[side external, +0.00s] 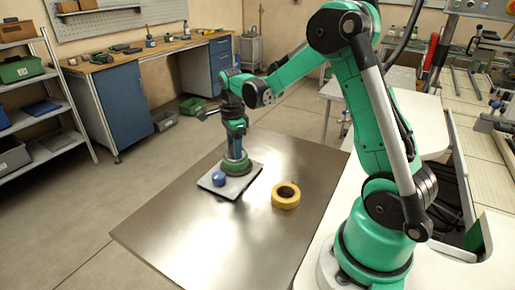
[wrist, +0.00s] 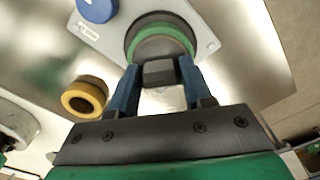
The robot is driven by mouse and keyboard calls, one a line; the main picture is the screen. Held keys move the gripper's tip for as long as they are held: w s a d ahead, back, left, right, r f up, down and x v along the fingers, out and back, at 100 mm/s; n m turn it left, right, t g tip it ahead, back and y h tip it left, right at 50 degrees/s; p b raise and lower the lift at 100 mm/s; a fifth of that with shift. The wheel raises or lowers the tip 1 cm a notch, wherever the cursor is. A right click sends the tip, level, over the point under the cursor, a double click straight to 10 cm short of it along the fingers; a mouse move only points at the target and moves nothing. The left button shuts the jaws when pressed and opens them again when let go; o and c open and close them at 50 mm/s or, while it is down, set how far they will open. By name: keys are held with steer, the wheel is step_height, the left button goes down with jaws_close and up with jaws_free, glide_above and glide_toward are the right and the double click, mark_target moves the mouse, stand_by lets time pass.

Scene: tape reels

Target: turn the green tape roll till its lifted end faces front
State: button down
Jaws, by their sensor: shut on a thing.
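The green tape roll (side external: 235,168) lies flat on a light grey plate (side external: 209,184), near its far right side in the side external view. In the wrist view the roll (wrist: 186,36) shows a green rim around a grey top. My gripper (side external: 236,154) points down over the roll. In the wrist view its two blue fingers (wrist: 158,72) are closed on a dark grey block at the roll's near edge. I cannot tell whether this block is part of the roll. The roll's lifted end cannot be made out.
A blue round thing (side external: 218,178) sits on the plate close to the roll. A yellow tape roll (side external: 285,203) lies on the metal table (side external: 190,240), right of the plate. The table's front left part is clear.

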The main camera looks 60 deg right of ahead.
steer(key=n, duration=1.3)
steer(key=shift+c, duration=1.4)
jaws_free()
